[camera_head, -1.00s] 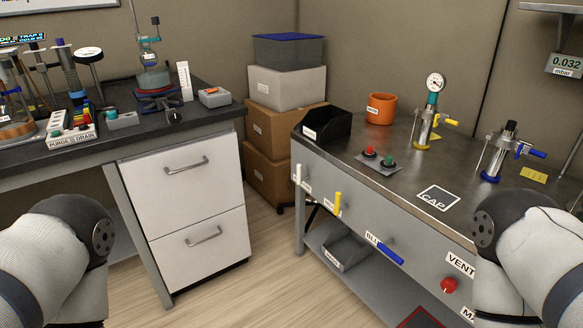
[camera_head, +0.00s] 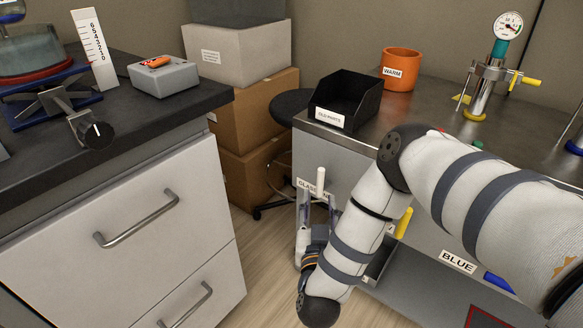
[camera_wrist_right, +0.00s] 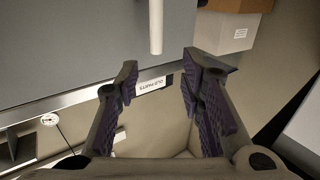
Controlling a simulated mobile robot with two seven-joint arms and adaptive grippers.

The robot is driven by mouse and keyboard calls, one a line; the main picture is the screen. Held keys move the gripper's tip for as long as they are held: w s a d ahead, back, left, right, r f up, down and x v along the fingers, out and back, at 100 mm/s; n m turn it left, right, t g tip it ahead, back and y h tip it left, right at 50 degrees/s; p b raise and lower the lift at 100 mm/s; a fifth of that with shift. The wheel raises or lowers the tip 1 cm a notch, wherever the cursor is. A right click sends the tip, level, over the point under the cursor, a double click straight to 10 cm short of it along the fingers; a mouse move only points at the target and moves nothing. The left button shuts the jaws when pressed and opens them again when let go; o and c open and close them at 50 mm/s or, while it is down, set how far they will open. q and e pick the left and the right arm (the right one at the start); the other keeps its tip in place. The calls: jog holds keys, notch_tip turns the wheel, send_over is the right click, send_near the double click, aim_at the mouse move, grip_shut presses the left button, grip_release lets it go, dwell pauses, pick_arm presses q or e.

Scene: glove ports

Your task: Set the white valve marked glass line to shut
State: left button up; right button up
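The white valve handle (camera_head: 320,182) sticks up at the left end of the grey bench front, standing vertical. The label behind it, "GLASS LINE" (camera_head: 306,186), is partly covered. In the right wrist view, the white handle (camera_wrist_right: 156,27) lies ahead of the open fingertips (camera_wrist_right: 160,70), roughly in line with the gap and apparently not touching. My left gripper is not in view.
My right arm hides part of the bench front. A yellow handle (camera_head: 403,223) and a blue handle (camera_head: 498,283) are farther right. A black parts bin (camera_head: 350,100) stands on the bench above the white valve. A drawer cabinet (camera_head: 150,225) is at left, with open floor between.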

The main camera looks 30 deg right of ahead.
aim_at(321, 176)
jog(key=b+x, duration=0.1)
jog(key=x, duration=1)
jog(key=shift+s+d+b, duration=0.15)
jog(key=shift+d+b, duration=0.1)
jog(key=shift+b, duration=0.05)
grip_shut()
